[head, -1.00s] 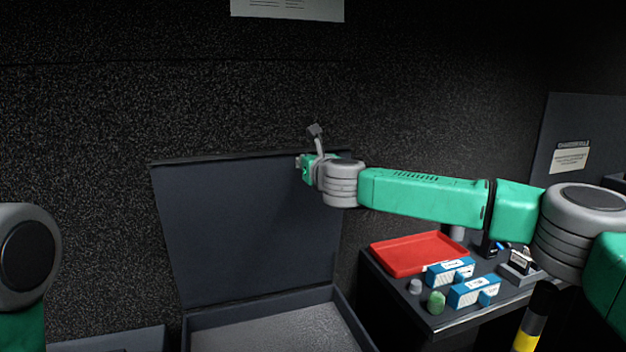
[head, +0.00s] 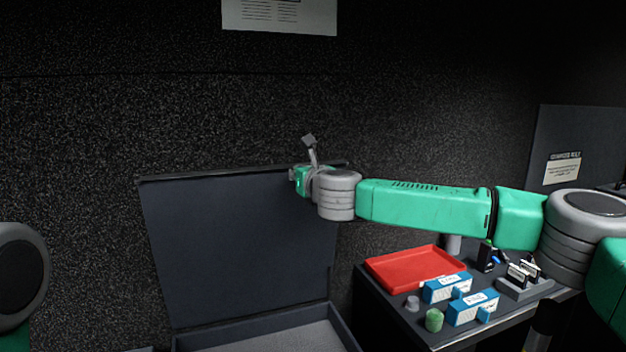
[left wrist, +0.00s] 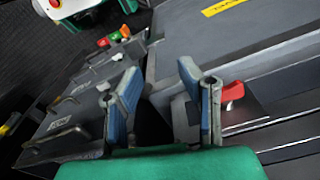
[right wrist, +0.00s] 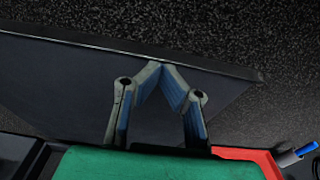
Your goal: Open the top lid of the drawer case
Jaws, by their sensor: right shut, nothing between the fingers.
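The dark lid (head: 235,240) of the drawer case stands raised, nearly upright, in the head view. The open case's rim (head: 250,325) shows below it at the bottom edge. My right gripper (head: 309,142) is at the lid's top right edge. In the right wrist view its fingertips (right wrist: 161,66) meet, with nothing between them, in front of the lid (right wrist: 70,90); I cannot tell whether they touch it. My left gripper (left wrist: 160,72) is open and empty in the left wrist view, above grey drawer fronts with handles (left wrist: 75,90) and beside a red latch (left wrist: 232,93).
A side table to the right holds a red tray (head: 400,268), blue boxes (head: 447,287), a green knob-like piece (head: 434,320) and small devices. My right arm spans above it. The speckled wall is behind the lid, with a paper sheet (head: 280,14) on it.

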